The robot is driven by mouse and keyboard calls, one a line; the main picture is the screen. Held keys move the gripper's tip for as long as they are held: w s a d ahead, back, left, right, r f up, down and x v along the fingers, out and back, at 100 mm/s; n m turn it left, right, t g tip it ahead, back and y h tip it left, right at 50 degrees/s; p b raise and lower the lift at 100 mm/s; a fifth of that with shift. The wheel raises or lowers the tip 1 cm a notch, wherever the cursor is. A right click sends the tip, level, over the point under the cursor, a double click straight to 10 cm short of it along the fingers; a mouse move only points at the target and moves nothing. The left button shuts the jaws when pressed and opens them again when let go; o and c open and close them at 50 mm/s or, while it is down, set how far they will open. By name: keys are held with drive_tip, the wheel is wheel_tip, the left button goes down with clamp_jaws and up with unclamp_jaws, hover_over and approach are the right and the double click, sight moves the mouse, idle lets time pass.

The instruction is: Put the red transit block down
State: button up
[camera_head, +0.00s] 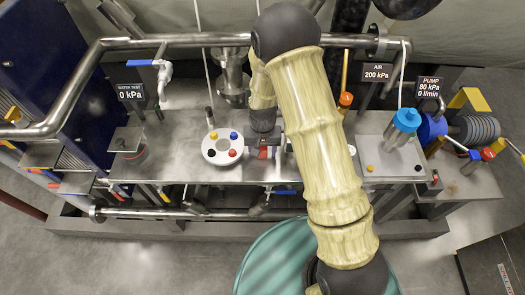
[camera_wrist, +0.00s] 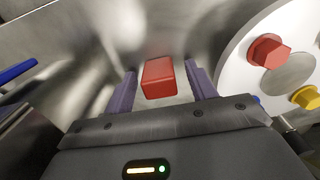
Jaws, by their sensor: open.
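The red transit block (camera_wrist: 159,77) is a small red box in the wrist view, lying between the two purple-grey fingers of my gripper (camera_wrist: 162,86). The fingers are open, with a gap showing on each side of the block. The block appears to rest on the bare metal bench top (camera_wrist: 75,70). In the head view a red patch that looks like the block (camera_head: 263,153) shows just below my gripper (camera_head: 264,138), partly hidden by the wrist and arm.
A white round plate (camera_head: 222,160) with red, yellow, blue and black knobs stands close to the left of my gripper. A metal plate with a blue-capped cylinder (camera_head: 402,126) is at the right. A steel pipe (camera_head: 200,41) runs along the back. Bench space at the left front looks clear.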

idle(0.4)
drive_tip(key=c, duration=1.1)
wheel_tip(320, 180, up, 10)
drive_tip(key=shift+r+b, duration=0.1)
drive_tip(key=shift+b, duration=0.25)
